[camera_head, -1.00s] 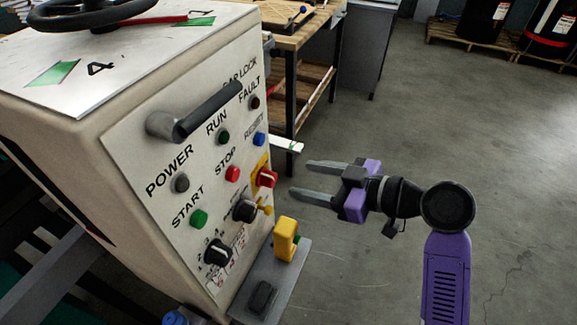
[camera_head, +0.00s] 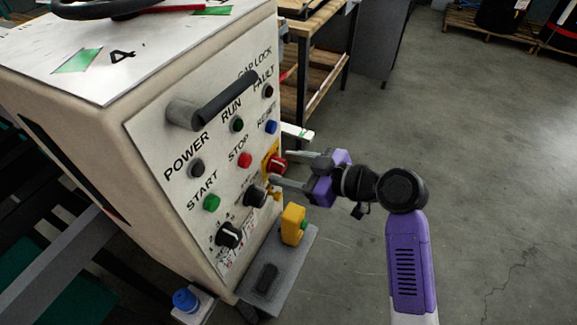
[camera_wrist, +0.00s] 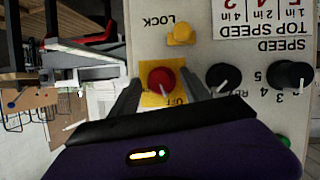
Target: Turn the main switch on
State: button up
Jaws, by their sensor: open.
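The main switch is a red rotary knob (camera_head: 277,164) on a yellow plate at the right edge of the white control panel (camera_head: 150,125). In the wrist view the red knob (camera_wrist: 161,78) shows upside down, with a pale pointer mark and part of an "OFF" label beside it. My gripper (camera_head: 281,167) is open, its fingers pointing at the panel on either side of the knob. In the wrist view my gripper (camera_wrist: 161,88) straddles the knob with a gap on each side. Whether the fingertips touch the panel cannot be told.
A black handle (camera_head: 212,105) juts from the panel above the buttons. Black selector knobs (camera_head: 255,196) and a yellow lock knob (camera_wrist: 181,33) sit near the switch. A yellow block (camera_head: 293,223) stands on a grey shelf below.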

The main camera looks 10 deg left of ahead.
grip_shut()
dwell(0.3)
jog(key=m+g, duration=0.1)
jog(key=m, duration=0.1)
jog(key=shift+w+r+m+g+p, duration=0.1)
jog(key=shift+w+m+g+p, duration=0.05)
jog(key=shift+m+g+p, duration=0.2)
jog(key=m+g, duration=0.1)
jog(key=m, duration=0.1)
jog(key=m+g+y, duration=0.1)
jog(key=shift+w+d+m+g+y, duration=0.1)
jog(key=shift+w+m+g+y, duration=0.05)
jog(key=shift+m+g+y, duration=0.15)
jog(key=m+g, duration=0.1)
jog(key=m+y, duration=0.1)
jog(key=m, duration=0.1)
jog(key=shift+w+f+g, duration=0.1)
jog(key=shift+f+g, duration=0.15)
jog(key=shift+g, duration=0.1)
jog(key=shift+m+g+y+b, duration=0.45)
jog(key=shift+m+y, duration=0.45)
jog(key=shift+m, duration=0.75)
